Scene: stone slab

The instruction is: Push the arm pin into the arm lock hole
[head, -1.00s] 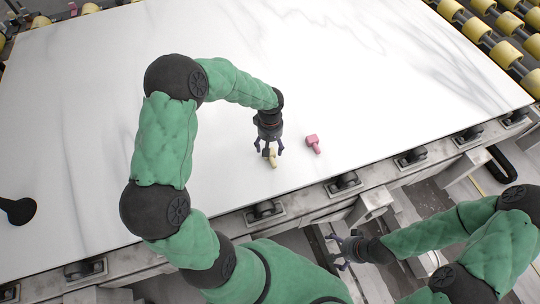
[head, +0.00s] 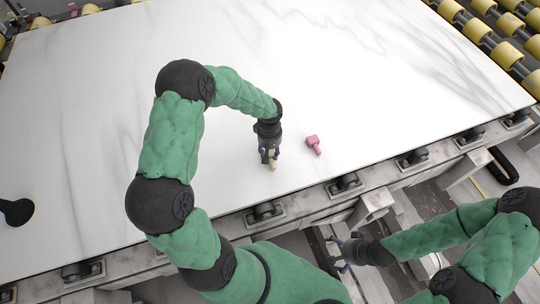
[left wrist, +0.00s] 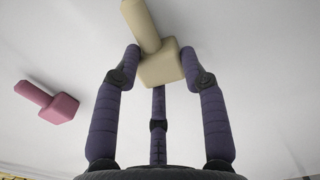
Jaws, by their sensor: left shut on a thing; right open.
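A cream piece with a block head and a round shaft (head: 272,161) is between the fingers of my left gripper (head: 269,158), low over the white slab. In the left wrist view the fingers press on the block head of the cream piece (left wrist: 160,67), and its shaft points away from the palm. A pink piece of like shape (head: 313,143) lies on the slab just right of that gripper; it also shows in the left wrist view (left wrist: 57,107). My right gripper (head: 336,254) is open and empty, below the slab's front edge. I cannot make out a lock hole.
The white veined slab (head: 370,60) is wide and mostly bare. A black knob-like thing (head: 17,211) stands at its left edge. A roller frame (head: 343,186) runs along the front edge. Yellow rollers (head: 475,30) stand at the back right.

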